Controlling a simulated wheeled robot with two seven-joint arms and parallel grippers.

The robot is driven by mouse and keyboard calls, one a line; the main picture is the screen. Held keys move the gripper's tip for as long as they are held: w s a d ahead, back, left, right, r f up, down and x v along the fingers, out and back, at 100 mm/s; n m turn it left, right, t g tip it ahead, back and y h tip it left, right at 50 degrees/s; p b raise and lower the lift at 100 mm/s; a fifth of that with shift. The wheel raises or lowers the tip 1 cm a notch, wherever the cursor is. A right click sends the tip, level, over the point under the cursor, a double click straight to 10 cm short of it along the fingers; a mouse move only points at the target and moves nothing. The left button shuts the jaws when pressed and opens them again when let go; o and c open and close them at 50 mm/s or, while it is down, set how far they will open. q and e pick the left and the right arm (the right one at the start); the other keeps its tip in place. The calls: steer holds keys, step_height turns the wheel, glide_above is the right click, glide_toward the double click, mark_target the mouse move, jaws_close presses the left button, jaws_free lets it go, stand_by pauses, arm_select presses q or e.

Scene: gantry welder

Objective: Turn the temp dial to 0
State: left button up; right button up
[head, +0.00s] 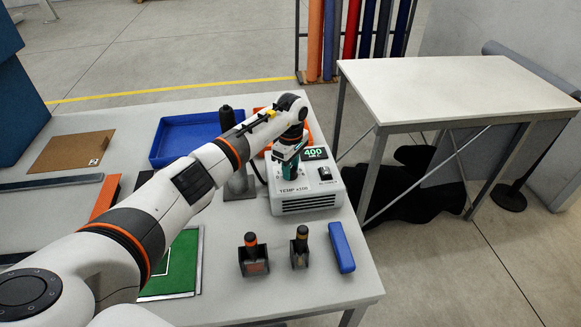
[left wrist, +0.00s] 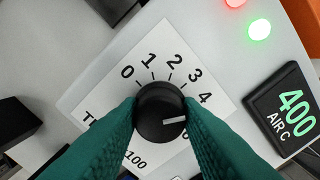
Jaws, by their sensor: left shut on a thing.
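The temp dial (left wrist: 161,112) is a round black knob with a white pointer line, on a white label marked 0, 1, 2, 3, 4 and more in the left wrist view. Its pointer aims right, a little past the 4. The teal fingers of my left gripper (left wrist: 160,115) are closed on the dial from both sides and hide part of the label. In the head view the left gripper (head: 291,166) reaches down onto the white heater unit (head: 308,204), labelled "TEMP x100", and covers the dial. The unit's green display (left wrist: 292,104) reads 400. My right gripper is not in view.
A blue tray (head: 160,151) stands behind my arm.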

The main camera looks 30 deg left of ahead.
arm_select(q)
steer(key=shift+n+b, duration=0.7)
steer(key=shift+n, duration=0.3)
steer(key=n+b, duration=0.1)
steer(key=n, duration=0.1)
steer(key=shift+n, duration=0.3)
steer(key=n+b, duration=0.1)
steer(key=n, duration=0.2)
steer(key=shift+n+b, duration=0.3)
steer(key=shift+b, duration=0.1)
steer(key=n+b, duration=0.1)
steer(key=n, duration=0.2)
steer(key=shift+n, duration=0.3)
steer(key=n, duration=0.6)
steer(key=shift+r, duration=0.1)
steer(key=n, duration=0.5)
steer(key=shift+w+n, duration=0.1)
steer(key=shift+n, duration=0.3)
steer(key=o, duration=1)
